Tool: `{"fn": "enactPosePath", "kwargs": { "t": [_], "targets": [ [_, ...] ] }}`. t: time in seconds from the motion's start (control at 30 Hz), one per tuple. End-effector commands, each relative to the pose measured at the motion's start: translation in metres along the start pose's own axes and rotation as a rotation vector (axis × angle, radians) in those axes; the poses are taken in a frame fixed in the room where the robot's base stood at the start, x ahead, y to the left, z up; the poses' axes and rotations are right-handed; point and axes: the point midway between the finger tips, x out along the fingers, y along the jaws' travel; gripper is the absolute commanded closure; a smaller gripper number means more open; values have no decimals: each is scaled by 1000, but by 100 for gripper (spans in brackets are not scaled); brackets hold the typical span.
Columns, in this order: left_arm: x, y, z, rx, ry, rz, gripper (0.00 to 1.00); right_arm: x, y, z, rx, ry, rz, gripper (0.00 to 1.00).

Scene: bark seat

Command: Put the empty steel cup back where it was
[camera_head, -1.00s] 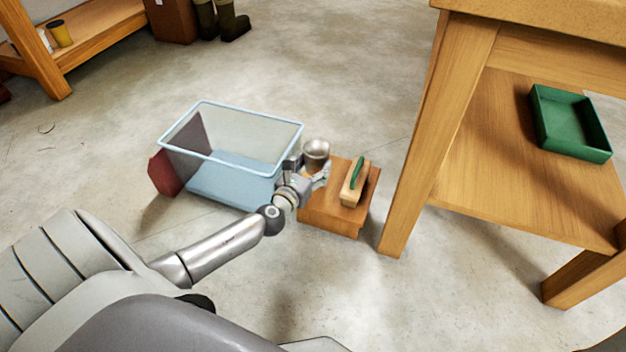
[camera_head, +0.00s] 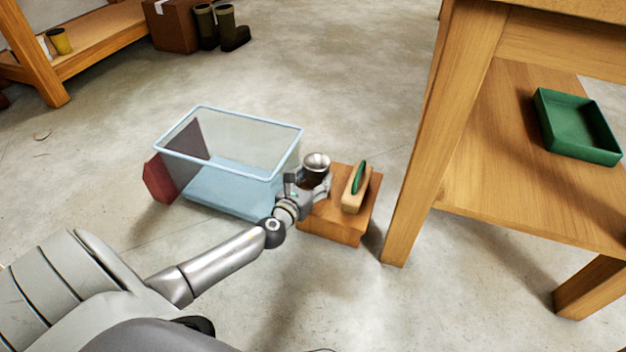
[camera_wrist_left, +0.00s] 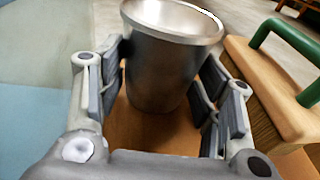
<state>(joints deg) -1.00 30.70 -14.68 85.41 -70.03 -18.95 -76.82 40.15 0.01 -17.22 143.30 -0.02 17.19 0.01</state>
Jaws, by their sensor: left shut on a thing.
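The steel cup (camera_head: 316,164) is upright between the fingers of my left gripper (camera_head: 313,188), over the left part of a small wooden stool (camera_head: 338,228). In the left wrist view the cup (camera_wrist_left: 165,70) stands between both finger pads of the left gripper (camera_wrist_left: 165,100), its open rim up. The gripper is shut on it. The stool top (camera_wrist_left: 150,135) shows below the cup; whether the cup's base touches it I cannot tell. The cup's inside is only partly seen. My right gripper is not in view.
A wooden brush with a green handle (camera_head: 355,190) lies on the stool, right of the cup. A clear blue-rimmed bin (camera_head: 235,175) stands close on the left, beside a dark red piece (camera_head: 158,180). A wooden table leg (camera_head: 425,150) rises to the right; a green tray (camera_head: 575,128) sits on its shelf.

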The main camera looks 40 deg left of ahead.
Motion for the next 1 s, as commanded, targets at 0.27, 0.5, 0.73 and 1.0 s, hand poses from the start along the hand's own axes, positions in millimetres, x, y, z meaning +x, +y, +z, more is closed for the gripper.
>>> {"fn": "enactPosePath", "kwargs": {
  "t": [0.27,0.5,0.73,1.0],
  "targets": [
    [0,0,-2,0,1,0,18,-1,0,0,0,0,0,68],
    [0,0,-1,0,1,0,18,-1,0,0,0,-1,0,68],
    [-11,0,2,0,4,-1,18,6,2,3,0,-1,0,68],
    [-57,0,3,2,5,-1,18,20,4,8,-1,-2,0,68]
  ]
}}
